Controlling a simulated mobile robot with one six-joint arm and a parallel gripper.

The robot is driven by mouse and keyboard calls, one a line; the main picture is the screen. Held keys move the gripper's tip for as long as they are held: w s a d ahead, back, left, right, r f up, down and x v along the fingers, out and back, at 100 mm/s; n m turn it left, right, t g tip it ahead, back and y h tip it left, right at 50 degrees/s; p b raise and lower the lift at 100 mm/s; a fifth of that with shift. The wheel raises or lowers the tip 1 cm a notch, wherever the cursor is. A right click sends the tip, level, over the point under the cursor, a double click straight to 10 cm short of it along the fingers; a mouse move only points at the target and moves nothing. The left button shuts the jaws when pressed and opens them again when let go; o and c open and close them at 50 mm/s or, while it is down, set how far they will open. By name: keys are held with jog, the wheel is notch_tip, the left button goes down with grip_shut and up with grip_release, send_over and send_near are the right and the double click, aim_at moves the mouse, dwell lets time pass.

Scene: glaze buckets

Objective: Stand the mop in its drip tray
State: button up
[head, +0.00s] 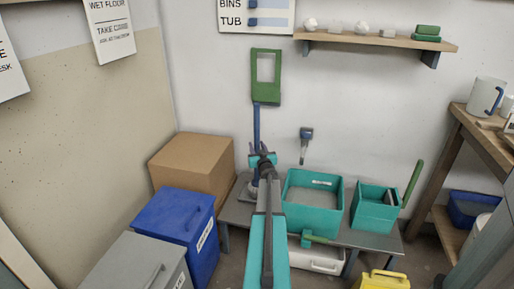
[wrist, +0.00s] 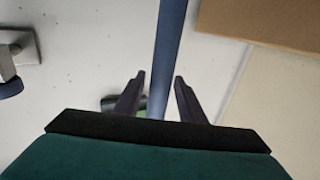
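The mop, as far as I can tell, is the long blue pole (head: 257,128) with a green rectangular frame (head: 265,92) at its top, upright against the white wall. The blue pole also crosses the wrist view (wrist: 168,50). My gripper (head: 262,160) is in front of the pole's lower part. In the wrist view, its two dark fingers (wrist: 160,78) stand either side of the pole, with gaps that look open. I cannot clearly pick out a drip tray.
A low grey bench (head: 345,237) carries a large teal tub (head: 313,217) and a smaller teal tub (head: 372,215). A cardboard box (head: 190,160), blue bin (head: 185,225) and grey bin (head: 135,265) stand left. A yellow object (head: 383,281) is at front right. A shelf (head: 375,40) hangs above.

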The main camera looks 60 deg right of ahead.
jog(key=shift+o, duration=0.3)
jog(key=shift+r, duration=0.15)
jog(key=shift+s+a, duration=0.1)
jog(key=p+v, duration=0.1)
jog(key=v, duration=1)
jog(key=shift+s+a, duration=0.2)
jog(key=shift+a, duration=0.1)
jog(key=shift+s, duration=0.15)
dwell(0.7)
